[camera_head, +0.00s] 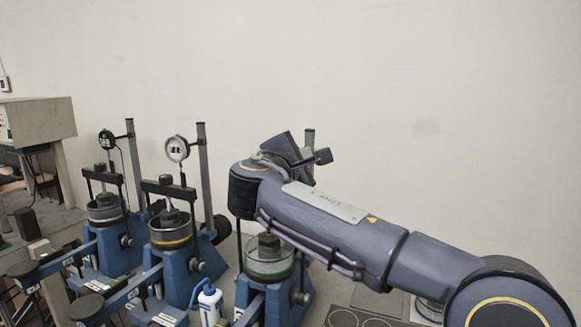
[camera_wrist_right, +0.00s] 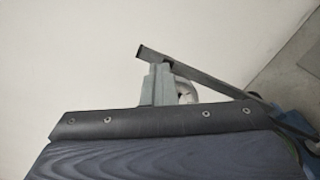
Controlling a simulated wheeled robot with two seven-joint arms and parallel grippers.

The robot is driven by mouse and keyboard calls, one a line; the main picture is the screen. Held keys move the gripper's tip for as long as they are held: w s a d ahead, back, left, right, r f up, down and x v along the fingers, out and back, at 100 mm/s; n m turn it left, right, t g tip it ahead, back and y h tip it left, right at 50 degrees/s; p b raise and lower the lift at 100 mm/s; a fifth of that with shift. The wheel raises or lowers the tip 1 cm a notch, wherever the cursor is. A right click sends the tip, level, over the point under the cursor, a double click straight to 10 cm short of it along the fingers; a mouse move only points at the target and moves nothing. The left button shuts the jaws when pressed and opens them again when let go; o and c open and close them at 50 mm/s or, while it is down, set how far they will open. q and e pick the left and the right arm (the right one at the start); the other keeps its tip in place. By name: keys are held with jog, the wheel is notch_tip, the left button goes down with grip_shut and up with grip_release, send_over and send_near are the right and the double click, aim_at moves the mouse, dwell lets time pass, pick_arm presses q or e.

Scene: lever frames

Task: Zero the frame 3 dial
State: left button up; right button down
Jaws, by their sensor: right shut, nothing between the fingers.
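Three blue lever frames stand in a row in the head view. The left one carries a dark dial (camera_head: 106,140), the middle one a white-faced dial (camera_head: 177,149). The right-hand frame (camera_head: 265,297), which I take as frame 3, is partly covered by my right arm; its dial is hidden there. My right gripper (camera_head: 296,152) is by the top of that frame's post (camera_head: 310,136). In the right wrist view its fingers (camera_wrist_right: 158,85) are together and empty. A rounded silvery thing (camera_wrist_right: 187,92), possibly the dial, shows partly behind them. I cannot tell whether they touch.
A grey post (camera_wrist_right: 200,75) runs slanting close by the fingers in the wrist view. A white wash bottle (camera_head: 209,304) with a blue top stands between the middle and right frames. A bench with a beige box (camera_head: 38,122) is at the far left. The wall behind is bare.

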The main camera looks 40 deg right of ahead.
jog(key=shift+s+d+f+b, duration=0.1)
jog(key=shift+s+f+b, duration=0.1)
jog(key=shift+f+b, duration=0.45)
jog(key=shift+s+d+f+b, duration=0.1)
jog(key=shift+s+f+b, duration=0.1)
jog(key=shift+f+b, duration=0.4)
jog(key=shift+f, duration=0.15)
jog(key=shift+s+d, duration=0.1)
jog(key=shift+s, duration=0.15)
jog(key=shift+s, duration=0.1)
jog(key=v, duration=0.6)
jog(key=shift+s, duration=0.1)
